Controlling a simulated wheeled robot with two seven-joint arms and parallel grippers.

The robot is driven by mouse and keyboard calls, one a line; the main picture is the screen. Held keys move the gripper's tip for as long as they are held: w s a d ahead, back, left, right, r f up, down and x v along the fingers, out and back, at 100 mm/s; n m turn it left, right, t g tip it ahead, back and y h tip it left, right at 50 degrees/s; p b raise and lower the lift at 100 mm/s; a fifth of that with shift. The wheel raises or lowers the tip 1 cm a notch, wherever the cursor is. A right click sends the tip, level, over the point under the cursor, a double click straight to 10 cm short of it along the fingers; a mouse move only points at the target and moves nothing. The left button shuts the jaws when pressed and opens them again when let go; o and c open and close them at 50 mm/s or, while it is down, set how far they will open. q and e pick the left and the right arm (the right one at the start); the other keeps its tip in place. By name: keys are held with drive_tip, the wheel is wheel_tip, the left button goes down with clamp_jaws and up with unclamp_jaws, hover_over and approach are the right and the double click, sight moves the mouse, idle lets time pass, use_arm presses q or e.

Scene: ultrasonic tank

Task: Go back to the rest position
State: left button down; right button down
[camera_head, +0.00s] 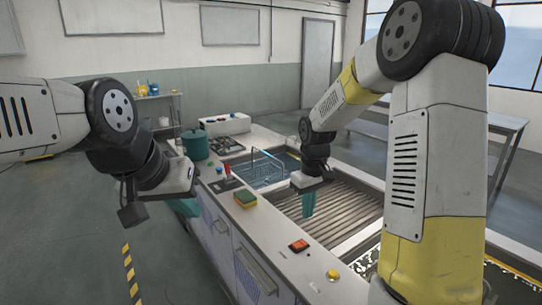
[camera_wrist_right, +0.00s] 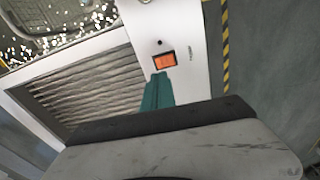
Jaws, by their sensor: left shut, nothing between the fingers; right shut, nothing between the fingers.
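My right gripper (camera_head: 309,203) has teal fingers that are shut and empty. They point down above the ribbed metal drainboard of the counter. In the right wrist view the same shut fingers (camera_wrist_right: 158,90) show in front of the orange switch (camera_wrist_right: 164,60). My left gripper (camera_head: 184,207) hangs at the left, beside the counter's front edge. Its teal fingers are partly hidden by its own wrist; it looks shut and holds nothing visible. The ribbed drainboard (camera_head: 345,209) lies to the right of the tank (camera_head: 262,168), which holds a blue-edged wire basket.
A yellow-green sponge (camera_head: 245,199), a red-topped lever (camera_head: 227,171), an orange switch (camera_head: 299,245) and a yellow button (camera_head: 333,275) line the counter's front edge. A green pot (camera_head: 195,145) and a white control box (camera_head: 225,124) stand farther back. Floor left of the counter is open.

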drive_tip(key=s+d+r+m+t+y, duration=0.1)
drive_tip(key=s+r+m+t, duration=0.1)
drive_tip(key=s+r, duration=0.6)
drive_tip(key=s+d+r+m+t+y, duration=0.1)
drive_tip(key=s+r+m+t, duration=0.2)
drive_tip(key=s+r, duration=0.4)
drive_tip(key=shift+s+r, duration=0.35)
drive_tip(key=shift+s, duration=2.8)
drive_tip(key=shift+d, duration=0.1)
